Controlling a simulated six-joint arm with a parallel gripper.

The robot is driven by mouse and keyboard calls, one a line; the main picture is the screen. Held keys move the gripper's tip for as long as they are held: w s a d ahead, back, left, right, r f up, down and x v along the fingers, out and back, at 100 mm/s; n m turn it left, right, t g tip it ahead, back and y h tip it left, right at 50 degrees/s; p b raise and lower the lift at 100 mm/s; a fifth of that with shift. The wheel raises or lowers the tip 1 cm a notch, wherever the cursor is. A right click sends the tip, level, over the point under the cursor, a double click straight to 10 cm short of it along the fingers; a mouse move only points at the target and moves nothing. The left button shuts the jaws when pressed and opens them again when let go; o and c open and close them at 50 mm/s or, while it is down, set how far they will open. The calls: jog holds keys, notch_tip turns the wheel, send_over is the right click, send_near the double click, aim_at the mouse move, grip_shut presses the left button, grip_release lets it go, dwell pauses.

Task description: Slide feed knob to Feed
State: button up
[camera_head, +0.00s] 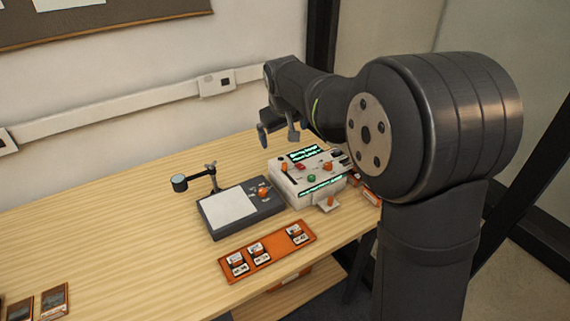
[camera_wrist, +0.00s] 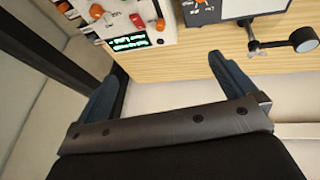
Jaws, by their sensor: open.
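A white machine (camera_head: 305,182) with small orange knobs stands near the far right of the table. Its top carries an orange knob (camera_head: 284,167), a red button, a green button (camera_head: 311,178) and lit displays. I cannot tell which knob is the feed knob; the labels are too small to read.
A dark grey stand (camera_head: 240,208) with a white sheet and a lamp-like arm (camera_head: 195,178) is left of the machine. An orange tray (camera_head: 267,250) with several small items lies in front. Dark cards (camera_head: 54,302) lie at lower left.

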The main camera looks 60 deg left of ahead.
jog(key=shift+s+d+r, duration=0.1)
jog(key=shift+r, duration=0.25)
